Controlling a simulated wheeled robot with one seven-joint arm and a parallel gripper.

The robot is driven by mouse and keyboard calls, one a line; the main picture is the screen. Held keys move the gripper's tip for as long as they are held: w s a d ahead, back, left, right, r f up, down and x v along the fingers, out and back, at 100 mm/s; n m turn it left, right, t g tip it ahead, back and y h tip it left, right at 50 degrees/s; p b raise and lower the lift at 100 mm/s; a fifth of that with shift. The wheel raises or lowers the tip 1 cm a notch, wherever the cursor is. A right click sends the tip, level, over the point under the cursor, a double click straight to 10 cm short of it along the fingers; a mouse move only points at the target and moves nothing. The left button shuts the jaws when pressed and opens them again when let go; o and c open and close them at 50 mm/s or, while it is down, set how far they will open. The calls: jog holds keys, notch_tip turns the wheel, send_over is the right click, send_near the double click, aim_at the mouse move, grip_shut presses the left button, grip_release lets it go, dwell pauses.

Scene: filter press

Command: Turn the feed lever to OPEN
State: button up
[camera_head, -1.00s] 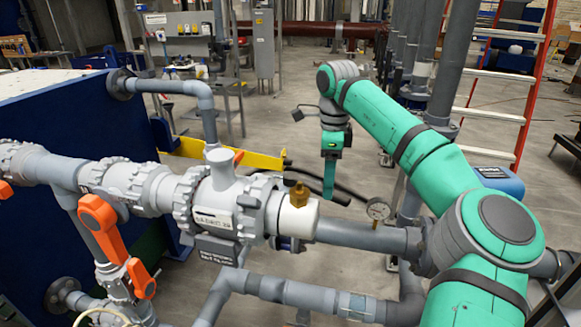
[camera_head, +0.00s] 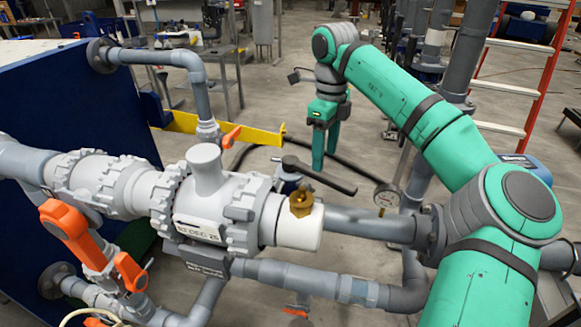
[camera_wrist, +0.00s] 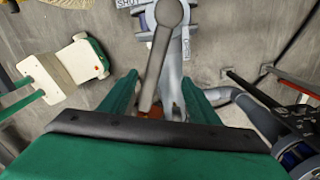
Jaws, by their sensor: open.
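The feed lever (camera_head: 322,174) is a dark grey bar on a valve behind the brass-fitted pipe end in the head view. It slants from its pivot at upper left down to the right. In the wrist view the lever (camera_wrist: 160,60) runs from its round pivot end at the top down between my fingers. A label reading SHUT (camera_wrist: 128,3) is partly cut off beside the pivot. My gripper (camera_head: 325,158) is open, pointing down over the lever, with a green finger on each side of it in the wrist view. I cannot tell whether either finger touches it.
A large grey pipe (camera_head: 130,190) with a brass fitting (camera_head: 300,200) lies in front. Orange handles (camera_head: 65,222) stand at left, a yellow bar (camera_head: 240,132) behind. A ladder (camera_head: 510,85) stands at back right.

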aim_at(322, 173)
jog(key=shift+s+a+m, duration=0.2)
jog(key=shift+s+m, duration=0.2)
notch_tip(322, 173, down, 8)
jog(key=shift+s+r, duration=0.15)
jog(key=shift+r, duration=0.1)
grip_shut()
jog(key=shift+w+d+r+n, duration=0.1)
jog(key=shift+w+d+n, duration=0.2)
jog(key=shift+w+n, duration=0.5)
jog(key=shift+w+d+n, duration=0.35)
jog(key=shift+w+n, duration=0.35)
jog(key=shift+n, duration=0.15)
jog(key=shift+w+d+r+n, duration=0.1)
jog(key=shift+w+d+n, duration=0.2)
jog(key=shift+w+n, duration=0.5)
jog(key=c, duration=0.6)
grip_release()
jog(key=o, duration=0.5)
jog(key=shift+w+f, duration=0.1)
jog(key=shift+f, duration=0.05)
